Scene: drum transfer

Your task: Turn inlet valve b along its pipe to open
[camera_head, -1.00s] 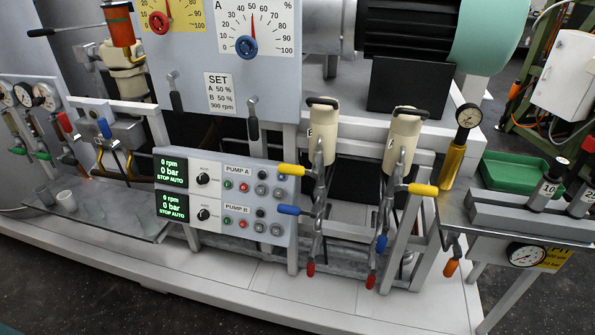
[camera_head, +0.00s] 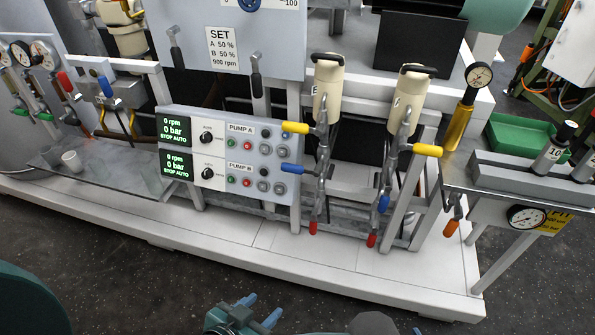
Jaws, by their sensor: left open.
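Two pipe columns hang under cream cylinders in the middle right. The left cylinder (camera_head: 328,90) has a partly hidden letter, apparently B. On its column, a yellow handle (camera_head: 295,127) and a blue handle (camera_head: 292,168) stick out left across the pipe, and a red handle (camera_head: 313,228) points down. On the right column, a yellow handle (camera_head: 427,151) sticks out right; a blue handle (camera_head: 383,203) and a red handle (camera_head: 371,239) point down. I cannot tell which handle is the inlet valve. My left gripper (camera_head: 262,308) is open and empty at the bottom, well below the columns.
The pump control panel (camera_head: 228,152) stands left of the columns. A side table (camera_head: 459,178) with a gauge and green tray (camera_head: 520,137) is at right. The white plinth (camera_head: 290,243) runs along the front. The dark floor before it is clear.

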